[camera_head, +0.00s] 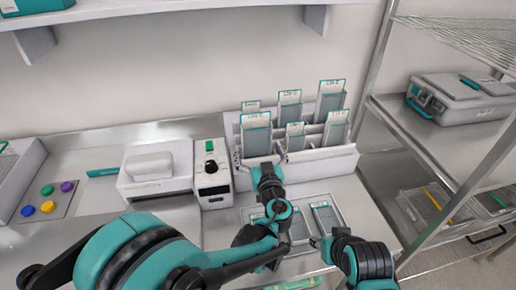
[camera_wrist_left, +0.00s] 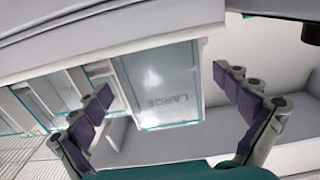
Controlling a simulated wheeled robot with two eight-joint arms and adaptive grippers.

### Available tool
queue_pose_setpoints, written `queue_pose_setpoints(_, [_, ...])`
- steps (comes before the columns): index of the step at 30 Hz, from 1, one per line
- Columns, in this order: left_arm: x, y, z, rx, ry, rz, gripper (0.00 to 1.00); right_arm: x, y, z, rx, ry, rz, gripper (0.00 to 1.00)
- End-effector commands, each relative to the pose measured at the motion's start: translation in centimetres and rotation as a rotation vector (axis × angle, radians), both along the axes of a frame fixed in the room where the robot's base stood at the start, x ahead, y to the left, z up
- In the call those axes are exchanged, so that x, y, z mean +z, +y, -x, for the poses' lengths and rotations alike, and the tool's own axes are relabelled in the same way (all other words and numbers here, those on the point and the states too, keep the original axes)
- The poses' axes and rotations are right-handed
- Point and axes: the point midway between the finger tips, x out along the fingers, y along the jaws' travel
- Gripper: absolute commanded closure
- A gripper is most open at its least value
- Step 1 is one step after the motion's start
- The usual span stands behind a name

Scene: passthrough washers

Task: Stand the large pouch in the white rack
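The large pouch (camera_head: 257,136), clear grey with a teal edge, stands slightly tilted at the front left of the white rack (camera_head: 325,163). In the left wrist view the pouch (camera_wrist_left: 158,82) shows the word LARGE and its lower part is hidden by the rack's edge. My left gripper (camera_head: 261,158) is at the rack's front, just below the pouch. Its fingers (camera_wrist_left: 163,88) are spread apart on both sides of the pouch, with visible gaps. My right gripper (camera_head: 319,242) is low, beside the tray; its fingers are too small to judge.
Several other pouches (camera_head: 331,98) stand in the rack. A tray (camera_head: 340,207) with flat pouches (camera_head: 325,219) lies in front. A white device with a black knob (camera_head: 211,166) stands close left of my left gripper.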

Motion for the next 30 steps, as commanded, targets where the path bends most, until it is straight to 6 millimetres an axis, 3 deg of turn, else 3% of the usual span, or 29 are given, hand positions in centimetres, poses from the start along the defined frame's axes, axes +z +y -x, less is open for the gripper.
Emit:
queue_pose_setpoints(8, [0.0,-0.2,0.7,-0.002,0.0,0.0,0.0,0.0,0.0,0.0,0.0,0.0,0.0,0.6])
queue_pose_setpoints(21, [0.0,-1.9,9.3,-0.004,0.0,0.0,0.0,0.0,0.0,0.0,0.0,0.0,0.0,0.6])
queue_pose_setpoints(30, [0.0,-2.3,11.8,0.0,0.0,0.0,0.0,0.0,0.0,0.0,0.0,0.0,0.0,0.6])
